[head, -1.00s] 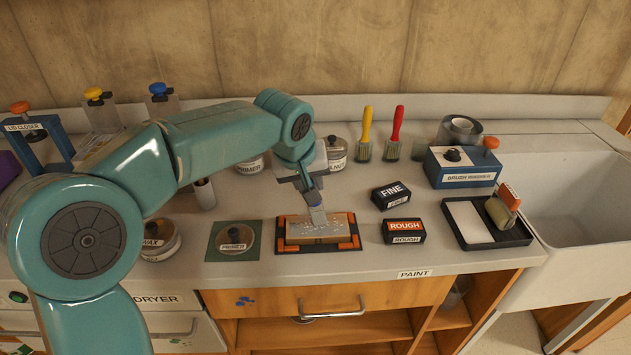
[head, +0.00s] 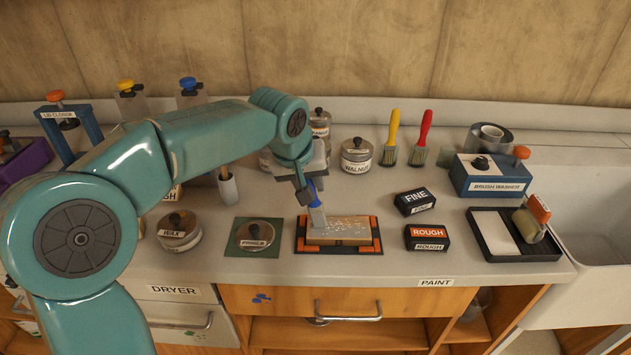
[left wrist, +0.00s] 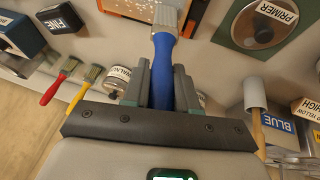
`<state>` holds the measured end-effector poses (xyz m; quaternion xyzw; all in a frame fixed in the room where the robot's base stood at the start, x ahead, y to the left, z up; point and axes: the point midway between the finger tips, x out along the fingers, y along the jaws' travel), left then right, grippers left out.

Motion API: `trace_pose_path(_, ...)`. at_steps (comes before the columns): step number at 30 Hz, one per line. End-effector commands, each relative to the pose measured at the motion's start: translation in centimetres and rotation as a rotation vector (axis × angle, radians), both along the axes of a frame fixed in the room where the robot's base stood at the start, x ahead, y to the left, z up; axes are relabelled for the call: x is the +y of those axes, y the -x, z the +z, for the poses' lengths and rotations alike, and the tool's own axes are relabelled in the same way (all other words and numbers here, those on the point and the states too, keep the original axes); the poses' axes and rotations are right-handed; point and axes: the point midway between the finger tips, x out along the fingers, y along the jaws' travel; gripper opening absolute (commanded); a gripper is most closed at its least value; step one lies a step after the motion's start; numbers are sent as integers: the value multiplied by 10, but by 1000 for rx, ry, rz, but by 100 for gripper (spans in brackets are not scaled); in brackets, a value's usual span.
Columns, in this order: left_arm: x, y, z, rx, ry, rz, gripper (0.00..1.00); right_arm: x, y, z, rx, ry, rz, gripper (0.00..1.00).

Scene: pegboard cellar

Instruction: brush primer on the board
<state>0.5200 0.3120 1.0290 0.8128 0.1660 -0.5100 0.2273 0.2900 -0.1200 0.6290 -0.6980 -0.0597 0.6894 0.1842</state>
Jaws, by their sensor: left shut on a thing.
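My left gripper (head: 307,184) is shut on the blue handle of a brush (head: 317,212). The brush also shows in the left wrist view (left wrist: 164,70), its pale bristles pointing away from the jaws. The board (head: 345,235) is tan with scattered white specks on its top and lies in a black holder with orange corners (head: 376,246). The bristles are at the board's left part; whether they touch it I cannot tell. The primer tin (head: 255,234) stands lidded on a green mat left of the board. My right gripper is not in view.
Black FINE (head: 414,201) and ROUGH (head: 427,238) blocks lie right of the board. A roller tray (head: 491,236), a brush washer (head: 489,178) and a sink stand further right. Yellow and red brushes (head: 422,140) stand behind. A wax tin (head: 179,231) is at left.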

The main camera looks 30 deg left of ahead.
Motion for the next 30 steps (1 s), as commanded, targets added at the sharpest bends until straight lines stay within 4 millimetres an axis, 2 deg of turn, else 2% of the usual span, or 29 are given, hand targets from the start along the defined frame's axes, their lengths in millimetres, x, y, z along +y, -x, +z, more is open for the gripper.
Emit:
trace_pose_path(16,25,15,0,1,0,1,0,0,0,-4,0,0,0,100)
trace_pose_path(30,26,16,5,1,-1,0,0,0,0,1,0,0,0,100)
